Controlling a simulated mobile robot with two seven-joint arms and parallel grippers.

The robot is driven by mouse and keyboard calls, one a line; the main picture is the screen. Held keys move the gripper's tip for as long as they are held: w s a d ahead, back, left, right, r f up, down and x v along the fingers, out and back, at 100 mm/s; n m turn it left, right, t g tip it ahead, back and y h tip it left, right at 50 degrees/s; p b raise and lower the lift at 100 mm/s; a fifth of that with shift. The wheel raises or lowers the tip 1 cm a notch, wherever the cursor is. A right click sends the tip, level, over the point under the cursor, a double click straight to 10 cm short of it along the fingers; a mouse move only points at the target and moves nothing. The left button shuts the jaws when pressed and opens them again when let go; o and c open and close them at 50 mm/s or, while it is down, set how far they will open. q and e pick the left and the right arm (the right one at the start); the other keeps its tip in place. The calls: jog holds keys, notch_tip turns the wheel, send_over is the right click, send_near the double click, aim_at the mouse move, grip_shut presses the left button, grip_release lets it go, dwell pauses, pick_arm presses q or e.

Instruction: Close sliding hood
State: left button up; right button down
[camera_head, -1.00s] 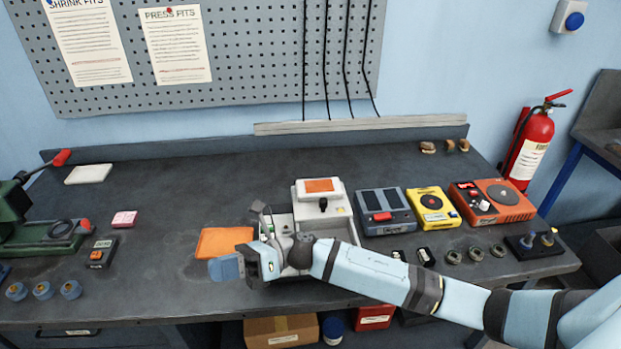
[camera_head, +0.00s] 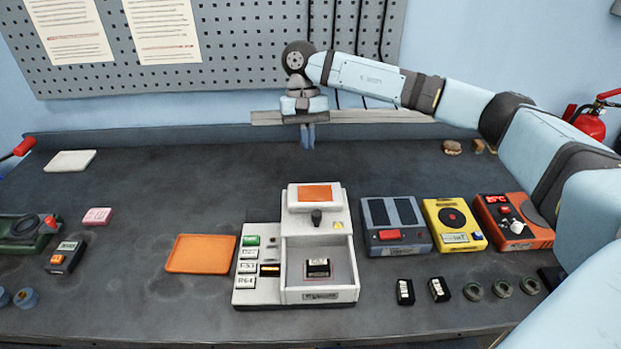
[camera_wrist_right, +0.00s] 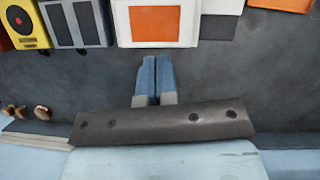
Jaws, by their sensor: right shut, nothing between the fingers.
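The white machine (camera_head: 258,292) stands in the middle of the bench. Its sliding hood (camera_head: 315,204), white with an orange top panel and a dark knob in front, sits at the back of the machine. The bay in front of the hood is open, and a small black block (camera_head: 318,267) lies in it. My right gripper (camera_head: 307,143) points down behind the hood, apart from it, its blue fingers shut and empty. In the right wrist view the fingers (camera_wrist_right: 155,90) are together, with the hood's orange top (camera_wrist_right: 160,23) beyond them. My left gripper is not in view.
An orange tray (camera_head: 200,254) lies left of the machine. A grey device (camera_head: 395,240), a yellow device (camera_head: 455,238) and an orange device (camera_head: 513,235) stand to its right. The bench behind the machine is mostly clear, up to the back ledge and pegboard (camera_head: 250,50).

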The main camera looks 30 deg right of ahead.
aim_at(313, 197)
jog(key=p+x, duration=0.1)
jog(key=x, duration=0.8)
jog(key=shift+s+a+f+p, duration=0.1)
jog(key=shift+s+a+p, duration=0.05)
jog(key=shift+s+p, duration=0.15)
jog(key=s, duration=0.1)
jog(key=s+a+p, duration=0.1)
jog(key=s, duration=0.1)
jog(key=shift+a+f, duration=0.15)
jog(key=shift+f, duration=0.05)
jog(key=shift+s+a+f, duration=0.1)
jog(key=shift+s+a, duration=0.1)
jog(key=shift+s, duration=0.1)
jog(key=s+a+b, duration=0.4)
jog(key=s+a, duration=0.3)
jog(key=s, duration=0.4)
jog(key=shift+s, duration=0.3)
jog(key=shift+w, duration=0.1)
